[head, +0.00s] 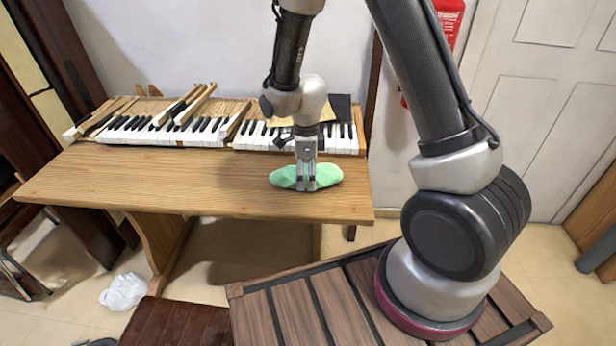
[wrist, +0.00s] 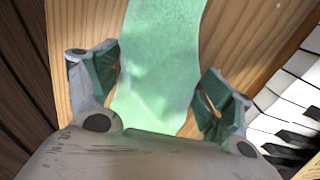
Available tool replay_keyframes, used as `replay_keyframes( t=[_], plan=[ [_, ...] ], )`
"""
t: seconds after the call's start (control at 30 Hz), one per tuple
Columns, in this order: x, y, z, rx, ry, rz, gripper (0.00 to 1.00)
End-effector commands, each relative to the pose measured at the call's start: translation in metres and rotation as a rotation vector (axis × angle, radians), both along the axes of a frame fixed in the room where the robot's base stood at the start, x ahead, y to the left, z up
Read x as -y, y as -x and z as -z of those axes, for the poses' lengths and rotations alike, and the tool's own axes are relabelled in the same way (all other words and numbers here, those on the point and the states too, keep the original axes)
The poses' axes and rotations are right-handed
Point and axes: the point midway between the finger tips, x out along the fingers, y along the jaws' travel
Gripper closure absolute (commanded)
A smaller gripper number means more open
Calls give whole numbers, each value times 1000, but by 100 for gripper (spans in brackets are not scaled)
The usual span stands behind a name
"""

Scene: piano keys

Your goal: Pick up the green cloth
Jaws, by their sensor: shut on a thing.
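The green cloth (head: 328,175) lies on the wooden table (head: 200,185), near its front right part. My gripper (head: 306,188) points down onto the middle of the cloth, and its fingers are shut on it. In the wrist view the cloth (wrist: 160,65) runs between the two fingers of my gripper (wrist: 160,100) and on past the top of the picture. The cloth looks to be at table height; I cannot tell whether it is clear of the surface. The fingers hide the middle of the cloth in the head view.
Piano keys (head: 165,133) stand along the back of the table, with loose key pieces (head: 190,105) on top. The keys (wrist: 285,115) also show at the right in the wrist view. The left part of the table is clear. A white bag (head: 124,292) lies on the floor.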

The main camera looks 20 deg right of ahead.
Motion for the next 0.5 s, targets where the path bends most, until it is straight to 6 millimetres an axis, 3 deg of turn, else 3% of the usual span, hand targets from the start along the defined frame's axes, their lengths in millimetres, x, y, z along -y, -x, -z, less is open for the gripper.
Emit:
replay_keyframes(
  t=[0.27,0.5],
  plan=[
    [0,-1,-10,1,-1,0,41],
    [0,-1,-59,5,-2,0,41]
  ],
)
